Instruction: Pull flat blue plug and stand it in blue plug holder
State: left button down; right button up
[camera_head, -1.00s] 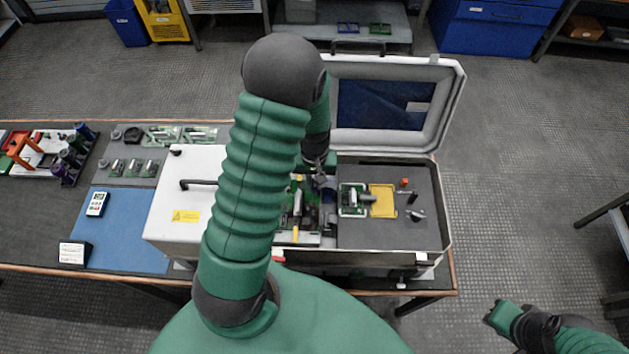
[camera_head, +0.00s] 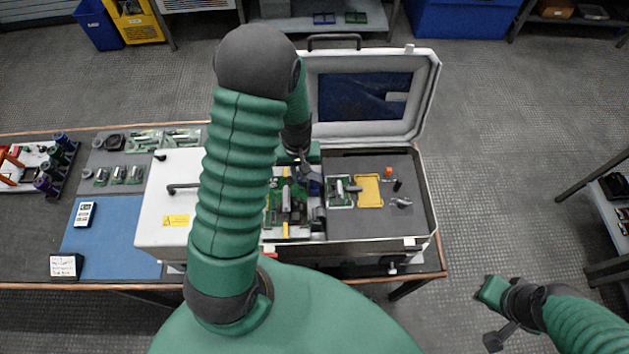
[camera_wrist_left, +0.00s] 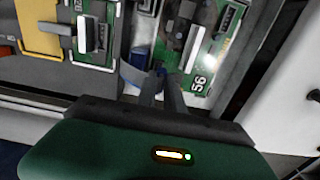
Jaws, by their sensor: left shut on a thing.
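My left gripper (camera_head: 309,175) reaches down into the open grey case, at the edge of the green circuit board (camera_head: 272,205). In the left wrist view its two dark fingers (camera_wrist_left: 161,80) are close together, shut on a small blue piece that I take for the flat blue plug (camera_wrist_left: 161,70). It is mostly hidden by the fingers. A grey strap or cable lies beside the fingertips, and the board (camera_wrist_left: 204,76) carries the marking "56". My right gripper (camera_head: 491,311) hangs over the floor at the lower right. I cannot pick out the blue plug holder.
The grey foam (camera_head: 408,222) right of the board holds a small board (camera_head: 341,191), a yellow plate (camera_head: 368,191) and an orange knob (camera_head: 389,172). The raised lid (camera_head: 427,95) stands behind. A blue mat (camera_head: 110,241) and a rack of cylinders (camera_head: 56,165) lie left.

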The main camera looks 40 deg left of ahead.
aim_at(315, 185)
pick_arm(q)
jog(key=shift+r+p, duration=0.4)
jog(key=shift+r, duration=0.25)
jog(key=shift+w, duration=0.1)
jog(key=shift+w+d+p, duration=0.25)
jog(key=shift+w+d, duration=0.35)
jog(key=shift+d, duration=0.25)
jog(key=shift+w+d+p, duration=0.2)
jog(key=shift+w+d, duration=0.35)
jog(key=shift+d, duration=0.3)
jog(key=shift+f, duration=0.1)
jog(key=shift+f+b, duration=0.85)
jog(key=shift+f, duration=0.25)
jog(key=shift+f+b, duration=0.5)
jog(key=shift+f, duration=0.2)
